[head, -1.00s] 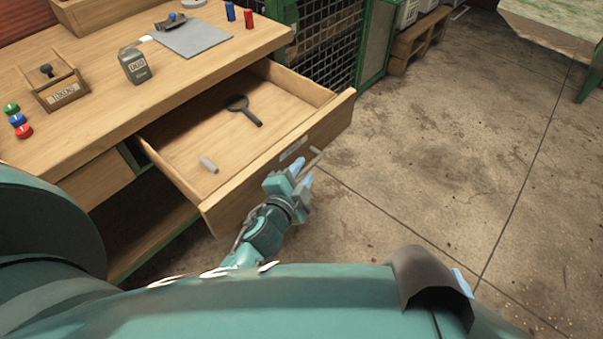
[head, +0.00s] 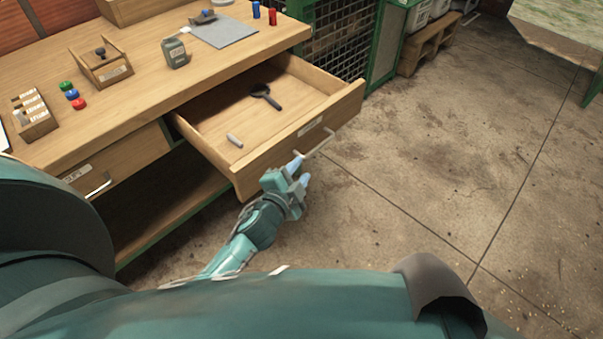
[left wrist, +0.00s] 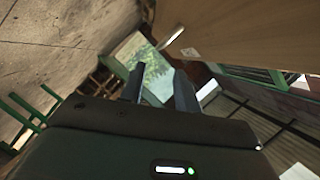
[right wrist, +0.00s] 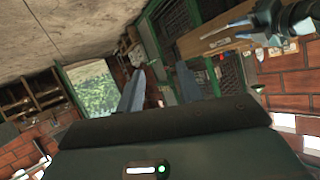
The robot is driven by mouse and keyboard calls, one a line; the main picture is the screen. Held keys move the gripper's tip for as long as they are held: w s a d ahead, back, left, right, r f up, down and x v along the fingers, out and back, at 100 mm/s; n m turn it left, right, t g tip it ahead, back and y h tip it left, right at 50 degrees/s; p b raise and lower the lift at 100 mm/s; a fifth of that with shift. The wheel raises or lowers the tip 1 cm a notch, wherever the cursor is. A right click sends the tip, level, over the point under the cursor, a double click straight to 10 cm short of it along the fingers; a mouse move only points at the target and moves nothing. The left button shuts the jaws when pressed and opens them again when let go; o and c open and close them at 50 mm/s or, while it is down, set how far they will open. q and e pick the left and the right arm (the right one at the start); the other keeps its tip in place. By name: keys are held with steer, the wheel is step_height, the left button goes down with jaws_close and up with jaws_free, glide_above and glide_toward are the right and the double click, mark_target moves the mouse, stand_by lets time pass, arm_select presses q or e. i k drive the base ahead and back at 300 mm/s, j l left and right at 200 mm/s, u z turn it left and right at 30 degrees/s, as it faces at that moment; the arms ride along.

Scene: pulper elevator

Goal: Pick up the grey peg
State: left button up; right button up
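The grey peg (head: 234,140) is a small light cylinder lying on the floor of the open drawer (head: 215,125), near its front left corner. My left gripper (head: 299,170) is outside the drawer, just in front of the drawer front and close to the bar handle (head: 318,145). In the left wrist view its two fingers (left wrist: 160,85) are apart with nothing between them, and the handle (left wrist: 175,36) shows beyond the tips. My right gripper (right wrist: 160,85) shows only in its own wrist view, with fingers apart and empty. The peg is not seen in either wrist view.
The concrete floor (head: 430,160) to the right is clear.

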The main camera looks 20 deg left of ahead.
mark_target(232, 138)
steer(key=k, duration=1.1)
